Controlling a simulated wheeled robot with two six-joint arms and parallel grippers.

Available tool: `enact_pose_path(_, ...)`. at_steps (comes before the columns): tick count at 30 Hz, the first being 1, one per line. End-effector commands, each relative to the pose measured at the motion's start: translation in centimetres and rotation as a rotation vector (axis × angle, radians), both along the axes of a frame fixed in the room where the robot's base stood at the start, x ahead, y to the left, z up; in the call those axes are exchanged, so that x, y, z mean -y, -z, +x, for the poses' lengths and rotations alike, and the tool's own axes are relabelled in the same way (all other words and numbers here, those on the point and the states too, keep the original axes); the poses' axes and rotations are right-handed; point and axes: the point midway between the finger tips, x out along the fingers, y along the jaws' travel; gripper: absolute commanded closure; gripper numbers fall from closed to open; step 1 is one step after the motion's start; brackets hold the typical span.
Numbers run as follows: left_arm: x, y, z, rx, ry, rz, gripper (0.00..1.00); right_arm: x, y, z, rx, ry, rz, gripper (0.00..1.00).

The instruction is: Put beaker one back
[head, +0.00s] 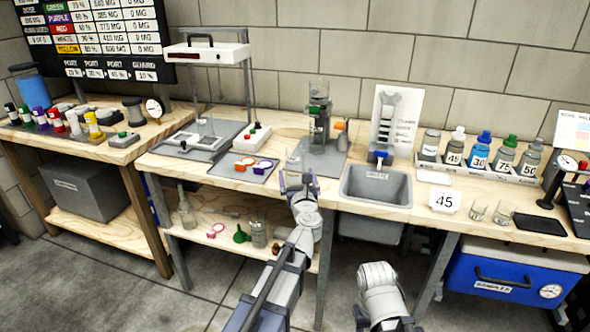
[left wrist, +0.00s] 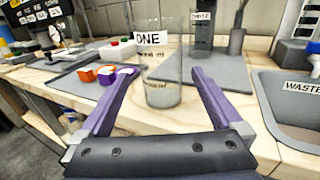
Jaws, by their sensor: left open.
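Beaker one (left wrist: 162,92) is a clear glass beaker with a white "ONE" label, upright on the wooden bench near its front edge. In the head view it is faint and partly hidden by my gripper. My left gripper (left wrist: 162,73) has purple fingers and is open, with one fingertip on each side of the beaker and a gap showing. In the head view the left gripper (head: 298,181) is at the bench's front edge, just left of the sink. My right arm shows at the bottom of the head view, but its gripper does not.
The grey waste sink (head: 376,186) is right of the beaker. A grey mat with orange and purple cups (head: 245,168) lies to the left. A glass column on a stand (head: 319,118) rises behind. Several bottles (head: 482,152) stand in a rack at right.

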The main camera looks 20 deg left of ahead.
Motion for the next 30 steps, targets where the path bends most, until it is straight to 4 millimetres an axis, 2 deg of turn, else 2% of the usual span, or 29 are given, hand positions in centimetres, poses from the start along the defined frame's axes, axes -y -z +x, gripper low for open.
enact_pose_path(1,0.5,0.0,-1.6,0.0,0.003,0.0,0.0,0.0,0.0,0.0,0.0,0.0,0.0,0.5)
enact_pose_path(3,1.0,0.0,-2.8,0.0,0.002,0.0,0.0,0.0,0.0,0.0,0.0,0.0,0.0,0.5)
enact_pose_path(7,1.9,0.0,-4.7,0.0,0.003,0.0,0.0,0.0,0.0,0.0,0.0,0.0,0.0,0.5)
enact_pose_path(12,2.6,0.0,-6.2,0.0,0.001,0.0,0.0,0.0,0.0,0.0,0.0,0.0,0.0,0.5)
enact_pose_path(30,2.8,0.0,-6.6,0.0,0.0,0.0,0.0,0.0,0.0,0.0,0.0,0.0,0.0,0.5)
